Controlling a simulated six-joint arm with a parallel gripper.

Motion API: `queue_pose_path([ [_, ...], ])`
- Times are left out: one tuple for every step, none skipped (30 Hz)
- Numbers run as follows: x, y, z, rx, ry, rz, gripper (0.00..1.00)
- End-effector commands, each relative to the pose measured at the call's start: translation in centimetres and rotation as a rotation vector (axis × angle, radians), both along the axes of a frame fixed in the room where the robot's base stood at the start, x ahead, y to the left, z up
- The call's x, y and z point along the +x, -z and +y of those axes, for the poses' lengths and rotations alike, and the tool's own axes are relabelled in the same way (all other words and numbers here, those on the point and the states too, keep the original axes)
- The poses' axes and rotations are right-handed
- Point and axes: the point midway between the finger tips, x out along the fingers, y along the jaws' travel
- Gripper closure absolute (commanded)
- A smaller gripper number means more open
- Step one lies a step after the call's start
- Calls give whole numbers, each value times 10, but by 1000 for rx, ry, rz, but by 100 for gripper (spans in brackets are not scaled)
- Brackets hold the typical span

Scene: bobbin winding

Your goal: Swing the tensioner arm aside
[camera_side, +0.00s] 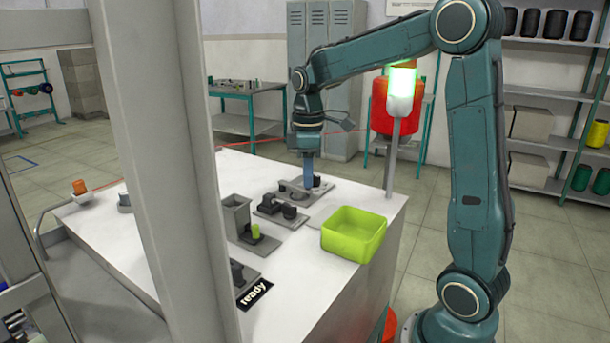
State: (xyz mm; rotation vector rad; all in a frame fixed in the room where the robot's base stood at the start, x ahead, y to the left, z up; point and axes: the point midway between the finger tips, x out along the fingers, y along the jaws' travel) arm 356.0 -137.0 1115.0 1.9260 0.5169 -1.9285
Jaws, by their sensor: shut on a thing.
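My gripper (308,183) points straight down at a grey fixture plate (325,193) at the back of the white table. Its blue fingers are shut on a small part there, which I take to be the tensioner arm; the fingers hide most of it. A small dark round part (316,181) stands just right of the fingertips. A red thread (255,141) runs across the room behind my gripper, near a large red spool (381,105).
A yellow-green bin (354,233) stands at the table's right edge. Nearer are a block with dark parts (281,209), a grey hopper (236,216) and a "ready" sign (255,295). A grey pillar (170,170) hides part of the table.

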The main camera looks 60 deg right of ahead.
Motion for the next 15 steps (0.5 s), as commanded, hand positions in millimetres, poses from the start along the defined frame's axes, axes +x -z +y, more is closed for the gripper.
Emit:
queue_pose_path([
  [1, -1, 2, -1, -3, -3, 96],
  [1, -1, 3, -1, -2, -3, 96],
  [1, -1, 5, -1, -2, -3, 96],
  [2, -1, 6, -1, -2, -3, 96],
  [2, -1, 7, -1, -1, -3, 96],
  [2, -1, 8, -1, -1, -3, 96],
  [2, -1, 9, -1, -2, -3, 96],
  [3, -1, 10, -1, -2, -3, 96],
  [3, -1, 11, -1, -2, -3, 96],
  [3, -1, 12, -1, -3, -3, 96],
  [3, -1, 13, -1, -2, -3, 96],
  [3, -1, 13, -1, -2, -3, 96],
  [3, -1, 14, -1, -2, -3, 96],
  [3, -1, 14, -1, -2, -3, 96],
  [3, -1, 14, -1, -1, -3, 96],
])
